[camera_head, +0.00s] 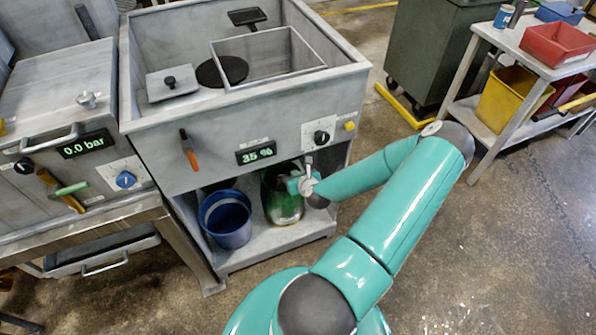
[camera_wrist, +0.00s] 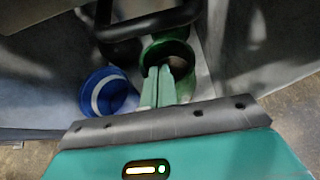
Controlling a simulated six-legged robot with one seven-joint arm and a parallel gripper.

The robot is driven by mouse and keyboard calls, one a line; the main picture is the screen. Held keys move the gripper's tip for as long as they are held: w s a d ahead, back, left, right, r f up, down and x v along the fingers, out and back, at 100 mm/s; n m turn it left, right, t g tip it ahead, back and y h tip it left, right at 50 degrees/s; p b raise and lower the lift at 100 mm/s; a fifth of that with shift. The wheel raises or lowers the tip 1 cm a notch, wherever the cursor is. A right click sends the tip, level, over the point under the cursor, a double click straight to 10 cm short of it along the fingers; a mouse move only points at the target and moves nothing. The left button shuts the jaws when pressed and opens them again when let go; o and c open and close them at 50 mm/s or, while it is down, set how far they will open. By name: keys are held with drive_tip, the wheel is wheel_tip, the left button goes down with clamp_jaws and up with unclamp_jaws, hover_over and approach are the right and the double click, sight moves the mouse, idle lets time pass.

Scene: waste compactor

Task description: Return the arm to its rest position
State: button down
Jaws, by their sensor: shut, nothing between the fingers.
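My arm reaches from the bottom of the head view out to the right, then folds back left toward the front of the grey compactor (camera_head: 218,143). My gripper (camera_head: 293,186) is at the compactor's lower front, in front of the green bin (camera_head: 283,205). In the wrist view my gripper (camera_wrist: 164,72) has its two pale green fingers together with nothing between them. The fingers overlap the green bin (camera_wrist: 150,55) in that view; I cannot tell the gap between them.
A blue bucket (camera_head: 226,218) stands left of the green bin on the low shelf. A control knob (camera_head: 321,137) and an orange-handled tool (camera_head: 189,150) are on the compactor front. A table (camera_head: 491,39) with bins stands right. Floor at lower right is clear.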

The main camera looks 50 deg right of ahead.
drive_tip(key=v, duration=0.9)
drive_tip(key=shift+s+r, duration=0.2)
drive_tip(key=shift+a, duration=0.1)
